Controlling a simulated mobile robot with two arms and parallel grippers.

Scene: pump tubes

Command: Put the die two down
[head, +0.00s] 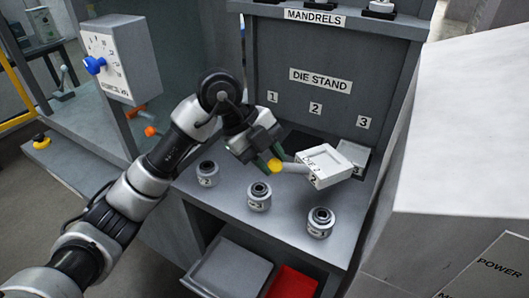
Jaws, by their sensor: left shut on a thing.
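The die two (325,170) is a white block with a square recess and a "DIE 2" label. It is tilted in the air over the counter, in front of the die stand (262,72) with its signs 1, 2 and 3. My left gripper (282,158) is shut on it at the grey handle with a yellow end; the dark wrist hides part of the grip. Behind it, another pale block (354,152) sits below sign 3. A dark area of the stand shows below sign 2, partly hidden by the held die. My right gripper is out of view.
Three round grey fittings stand on the front counter: left (207,174), middle (259,197) and right (320,223). Below are a grey tray (228,270) and a red bin (292,283). A large white cabinet (460,130) bounds the right, a dial box (120,60) the left.

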